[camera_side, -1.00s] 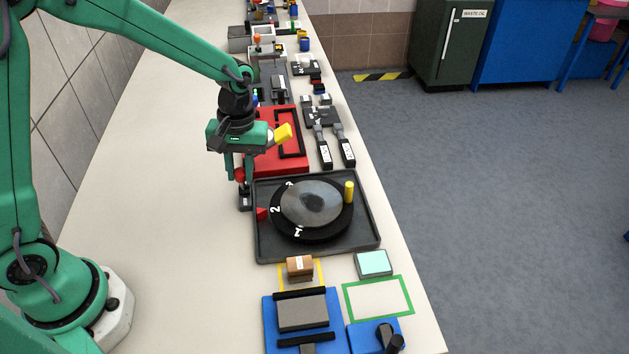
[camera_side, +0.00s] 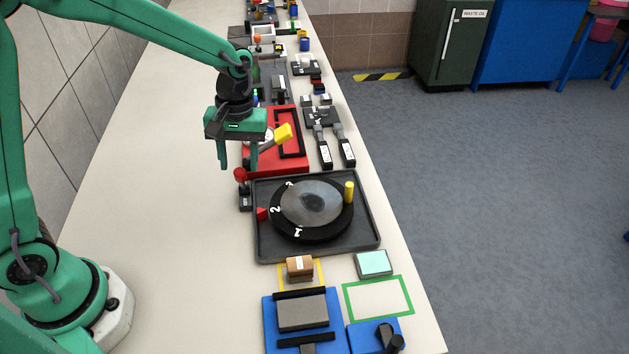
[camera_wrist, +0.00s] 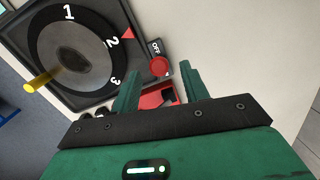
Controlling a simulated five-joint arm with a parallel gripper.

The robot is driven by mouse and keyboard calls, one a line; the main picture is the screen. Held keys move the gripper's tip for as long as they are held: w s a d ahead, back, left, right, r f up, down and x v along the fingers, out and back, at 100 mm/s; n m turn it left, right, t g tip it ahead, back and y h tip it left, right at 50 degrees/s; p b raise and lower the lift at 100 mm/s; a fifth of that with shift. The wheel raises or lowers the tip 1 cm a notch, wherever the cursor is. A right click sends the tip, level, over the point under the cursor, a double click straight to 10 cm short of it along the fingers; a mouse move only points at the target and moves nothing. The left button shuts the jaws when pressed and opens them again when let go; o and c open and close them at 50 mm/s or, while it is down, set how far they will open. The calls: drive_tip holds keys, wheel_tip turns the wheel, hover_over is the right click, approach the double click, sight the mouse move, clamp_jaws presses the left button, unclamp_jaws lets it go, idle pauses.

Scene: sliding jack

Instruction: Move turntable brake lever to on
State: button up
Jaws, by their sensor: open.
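The turntable brake lever has a red ball knob (camera_side: 240,174) on a small dark base (camera_side: 245,199) at the left edge of the turntable tray. The knob sits over the far end of the base. In the wrist view the red knob (camera_wrist: 160,66) covers part of the label plate, and the word OFF (camera_wrist: 155,47) shows beside it. No ON mark can be read. My gripper (camera_side: 237,166) is open and empty, its fingertips just above the knob. In the wrist view the knob appears between the fingertips (camera_wrist: 160,73); no contact shows.
The round turntable (camera_side: 311,209) with a yellow peg (camera_side: 349,191) stands in a dark tray (camera_side: 320,252) close right of the lever. A red panel (camera_side: 278,168) with a yellow-ended handle (camera_side: 283,132) lies just behind. Bench to the left is clear.

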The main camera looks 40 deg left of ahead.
drive_tip(key=shift+w+r, duration=0.15)
drive_tip(key=shift+r, duration=1.15)
drive_tip(key=shift+w+r, duration=0.15)
drive_tip(key=shift+r, duration=1.15)
clamp_jaws()
drive_tip(key=m, duration=0.4)
drive_tip(key=s+d+m, duration=0.1)
drive_tip(key=m, duration=0.2)
drive_tip(key=shift+r, duration=0.15)
drive_tip(key=s+d+m, duration=0.1)
drive_tip(key=m, duration=0.8)
drive_tip(key=s+d+m, duration=0.1)
drive_tip(key=s+m, duration=0.1)
drive_tip(key=m, duration=0.8)
drive_tip(key=s+m, duration=0.1)
drive_tip(key=m, duration=0.9)
drive_tip(key=shift+s+d+r, duration=0.25)
drive_tip(key=shift+d+r, duration=0.15)
